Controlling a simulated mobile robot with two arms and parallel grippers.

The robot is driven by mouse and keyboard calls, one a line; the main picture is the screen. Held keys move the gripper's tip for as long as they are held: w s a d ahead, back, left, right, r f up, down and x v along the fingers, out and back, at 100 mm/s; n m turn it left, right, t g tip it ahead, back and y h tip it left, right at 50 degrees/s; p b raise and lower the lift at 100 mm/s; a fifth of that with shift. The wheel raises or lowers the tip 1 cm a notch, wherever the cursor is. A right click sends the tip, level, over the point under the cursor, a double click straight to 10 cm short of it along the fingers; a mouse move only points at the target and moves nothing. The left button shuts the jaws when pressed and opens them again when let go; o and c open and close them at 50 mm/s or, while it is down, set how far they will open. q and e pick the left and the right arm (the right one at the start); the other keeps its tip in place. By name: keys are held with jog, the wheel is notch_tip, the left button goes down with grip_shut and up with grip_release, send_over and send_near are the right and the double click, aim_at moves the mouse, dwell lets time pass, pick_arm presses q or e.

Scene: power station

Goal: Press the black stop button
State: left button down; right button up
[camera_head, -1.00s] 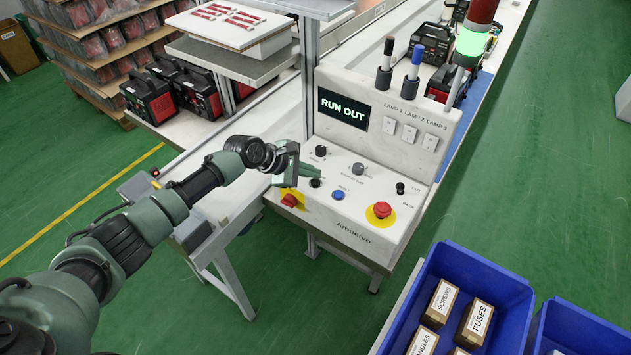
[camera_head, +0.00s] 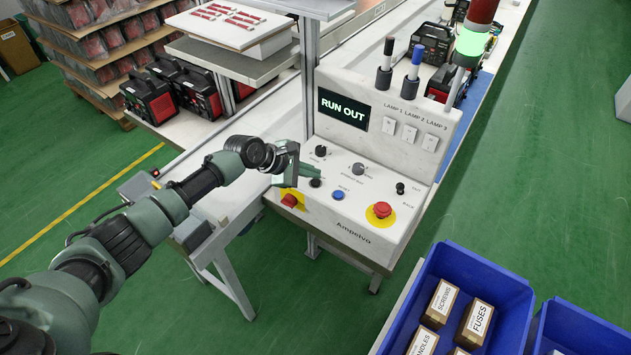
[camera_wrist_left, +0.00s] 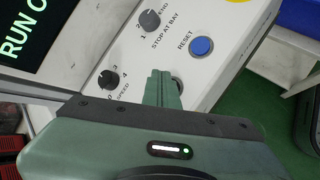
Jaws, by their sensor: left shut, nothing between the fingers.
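The black stop button (camera_head: 315,183) sits on the white control panel (camera_head: 350,232), left of the blue reset button (camera_head: 337,195). My left gripper (camera_head: 311,172) is shut and empty, its fingertips just above and behind the black button in the head view. In the left wrist view the shut fingers (camera_wrist_left: 162,92) point at the panel between the speed knob (camera_wrist_left: 108,80) and the blue button (camera_wrist_left: 201,46). A dark round edge, likely the black button (camera_wrist_left: 178,84), shows beside the fingertips, partly hidden by them. I cannot tell whether they touch it. My right gripper is not in view.
A red emergency button (camera_head: 381,210) on yellow is at the panel's right, and a red switch (camera_head: 289,200) at its left front. The display (camera_head: 343,109) reads RUN OUT. A blue bin (camera_head: 513,296) with boxes stands at front right. Green floor is free at left.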

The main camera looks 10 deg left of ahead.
aim_at(312, 183)
pick_arm(q)
jog(key=shift+f, duration=0.1)
jog(key=shift+f, duration=0.35)
jog(key=shift+f, duration=0.45)
dwell(0.9)
jog(key=shift+r+p, duration=0.85)
jog(key=shift+p, duration=0.1)
notch_tip(312, 183, up, 5)
jog(key=p, duration=0.5)
jog(key=shift+r+p, duration=0.1)
jog(key=shift+p, duration=0.25)
